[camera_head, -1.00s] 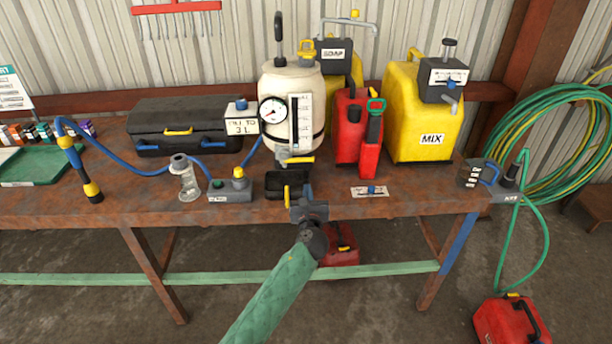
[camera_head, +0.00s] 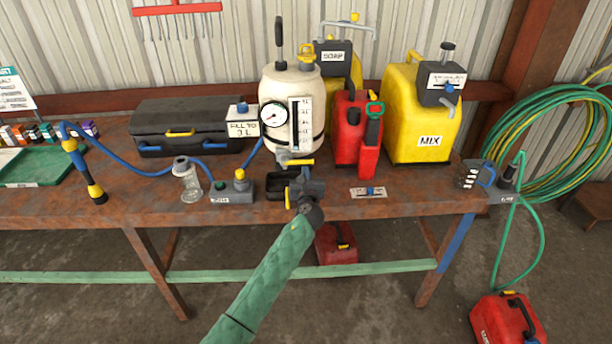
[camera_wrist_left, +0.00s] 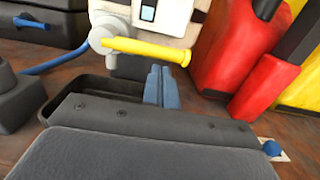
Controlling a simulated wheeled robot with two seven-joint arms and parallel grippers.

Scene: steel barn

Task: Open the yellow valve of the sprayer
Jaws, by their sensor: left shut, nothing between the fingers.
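The sprayer (camera_head: 288,85) is a cream tank with a black pump handle, a round gauge and a level scale, standing on the bench. Its yellow valve (camera_head: 300,162) is a lever low on the tank's front, pointing right. In the left wrist view the yellow valve (camera_wrist_left: 150,49) runs right from a grey round fitting. My left gripper (camera_head: 304,174) is shut and empty, just in front of and below the lever. In the left wrist view its blue fingertips (camera_wrist_left: 160,72) stand close below the lever's right half; I cannot tell if they touch. My right gripper is not in view.
A black tray (camera_head: 270,192) lies below the valve. A red can (camera_head: 347,130) and a yellow MIX jug (camera_head: 425,135) stand to the right.

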